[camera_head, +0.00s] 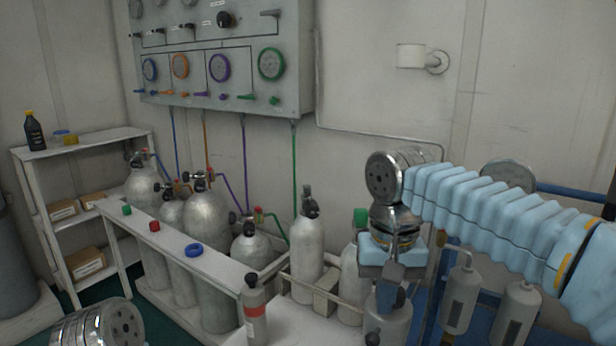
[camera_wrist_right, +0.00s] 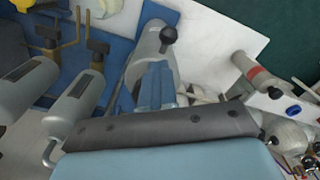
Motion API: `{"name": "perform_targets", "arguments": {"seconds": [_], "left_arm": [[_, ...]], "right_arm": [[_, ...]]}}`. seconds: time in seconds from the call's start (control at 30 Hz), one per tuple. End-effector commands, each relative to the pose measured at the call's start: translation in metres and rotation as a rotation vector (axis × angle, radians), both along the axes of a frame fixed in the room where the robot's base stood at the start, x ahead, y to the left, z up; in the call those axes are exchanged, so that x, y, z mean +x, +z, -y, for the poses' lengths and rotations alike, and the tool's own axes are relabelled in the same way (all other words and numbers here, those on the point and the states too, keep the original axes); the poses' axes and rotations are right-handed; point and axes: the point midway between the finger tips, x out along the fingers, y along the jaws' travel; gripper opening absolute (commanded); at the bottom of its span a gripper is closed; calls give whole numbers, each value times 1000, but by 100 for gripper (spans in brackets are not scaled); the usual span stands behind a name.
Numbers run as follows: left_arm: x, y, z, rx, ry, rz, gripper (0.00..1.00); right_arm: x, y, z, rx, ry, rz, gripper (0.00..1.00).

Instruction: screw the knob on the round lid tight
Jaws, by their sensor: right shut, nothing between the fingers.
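My right gripper (camera_head: 385,298) points down in the head view, at the front right, over a grey canister (camera_head: 392,322). Its fingers are shut with nothing between them. In the right wrist view the blue fingers (camera_wrist_right: 155,82) lie close to a grey round body (camera_wrist_right: 147,48) with a black ball knob (camera_wrist_right: 168,35). The knob stands just beyond the fingertips, apart from them in the picture. I cannot tell whether the fingers touch the body; they hide part of it. The lid's seam does not show clearly. My left gripper is out of view.
A small grey bottle with a red band (camera_head: 255,308) stands on the white table left of the gripper. Grey cylinders (camera_head: 461,295) stand at right. A bench with a blue ring (camera_head: 194,250) and gas cylinders behind it lies left. A gauge panel (camera_head: 215,65) hangs on the wall.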

Motion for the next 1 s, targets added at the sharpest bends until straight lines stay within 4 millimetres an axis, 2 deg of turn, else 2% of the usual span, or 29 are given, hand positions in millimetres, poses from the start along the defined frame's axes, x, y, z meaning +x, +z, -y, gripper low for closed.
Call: {"name": "perform_targets", "arguments": {"seconds": [0.27, 0.7, 1.0], "left_arm": [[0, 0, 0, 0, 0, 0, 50], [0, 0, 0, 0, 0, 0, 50], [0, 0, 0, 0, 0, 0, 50]], "right_arm": [[-5, 6, -3, 1, -2, 3, 0], [-6, 57, -3, 0, 0, 0, 0], [-6, 60, -3, 0, 0, 0, 0]]}}
